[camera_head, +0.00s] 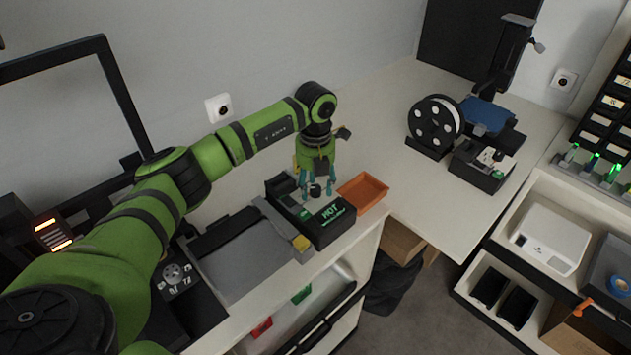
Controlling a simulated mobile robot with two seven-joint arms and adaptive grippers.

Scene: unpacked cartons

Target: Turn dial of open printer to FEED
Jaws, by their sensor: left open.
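My left gripper (317,188) points down with its teal fingers apart, over a black control box (333,229) whose face reads HOT in green letters. A small dark knob (315,192) shows between the fingertips; I cannot tell whether they touch it, nor read its setting. A second control box with a dial (490,156) stands in front of the open-frame printer (508,55) with a blue bed (486,115) on the right table. Another dial panel (173,274) lies by the large black frame (112,85) at left. My right gripper is out of view.
An orange tray (363,193) sits just right of the HOT box. A black-and-white spool (436,122) stands on the right table (452,211). A grey flat-topped unit (240,258) lies left of the box. The right table's near part is clear.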

